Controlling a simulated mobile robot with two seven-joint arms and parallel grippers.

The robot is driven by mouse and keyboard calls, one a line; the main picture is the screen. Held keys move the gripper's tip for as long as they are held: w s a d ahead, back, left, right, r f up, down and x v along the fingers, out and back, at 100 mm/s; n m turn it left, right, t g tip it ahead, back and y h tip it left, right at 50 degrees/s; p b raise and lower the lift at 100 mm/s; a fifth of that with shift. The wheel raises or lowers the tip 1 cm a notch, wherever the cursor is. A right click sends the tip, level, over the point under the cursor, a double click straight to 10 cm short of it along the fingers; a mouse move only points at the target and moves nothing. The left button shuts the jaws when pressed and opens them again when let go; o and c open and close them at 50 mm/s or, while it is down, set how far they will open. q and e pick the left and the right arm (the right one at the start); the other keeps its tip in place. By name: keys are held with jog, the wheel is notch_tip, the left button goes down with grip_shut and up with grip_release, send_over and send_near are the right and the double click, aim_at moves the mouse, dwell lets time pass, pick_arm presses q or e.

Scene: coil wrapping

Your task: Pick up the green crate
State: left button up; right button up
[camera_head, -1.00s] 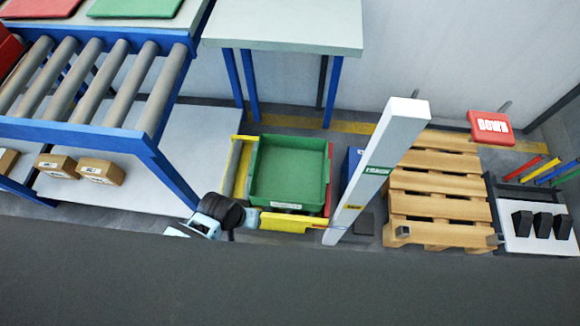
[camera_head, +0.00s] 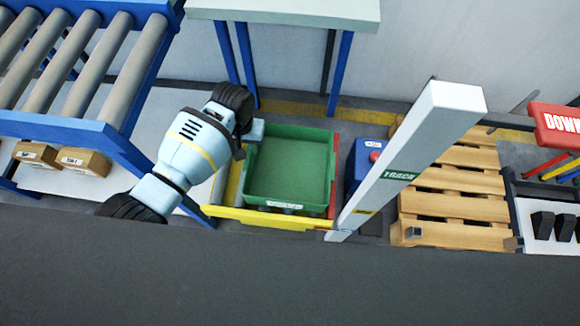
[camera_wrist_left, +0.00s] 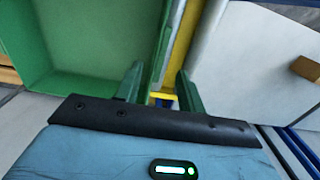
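The green crate (camera_head: 288,170) is an open, empty box in the yellow-edged stand (camera_head: 262,218) on the floor, near the middle of the head view. In the left wrist view the crate (camera_wrist_left: 85,40) fills the upper left. My left gripper (camera_head: 255,131) is at the crate's upper left corner. In the left wrist view its two fingers (camera_wrist_left: 159,68) are apart, one on the crate's inner side and one outside its wall. Contact with the wall cannot be told. My right gripper is not in view.
A white post (camera_head: 410,160) rises right of the crate, with a blue box (camera_head: 360,165) between. A wooden pallet (camera_head: 455,205) lies further right. The roller conveyor (camera_head: 75,80) and a white-topped table (camera_head: 290,10) stand left and behind.

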aim_at(248, 156)
pick_arm(q)
jog(key=shift+f, duration=0.75)
notch_tip(248, 156, down, 5)
jog(key=b, duration=0.3)
jog(key=shift+f, duration=0.1)
jog(key=shift+c, duration=0.6)
grip_shut()
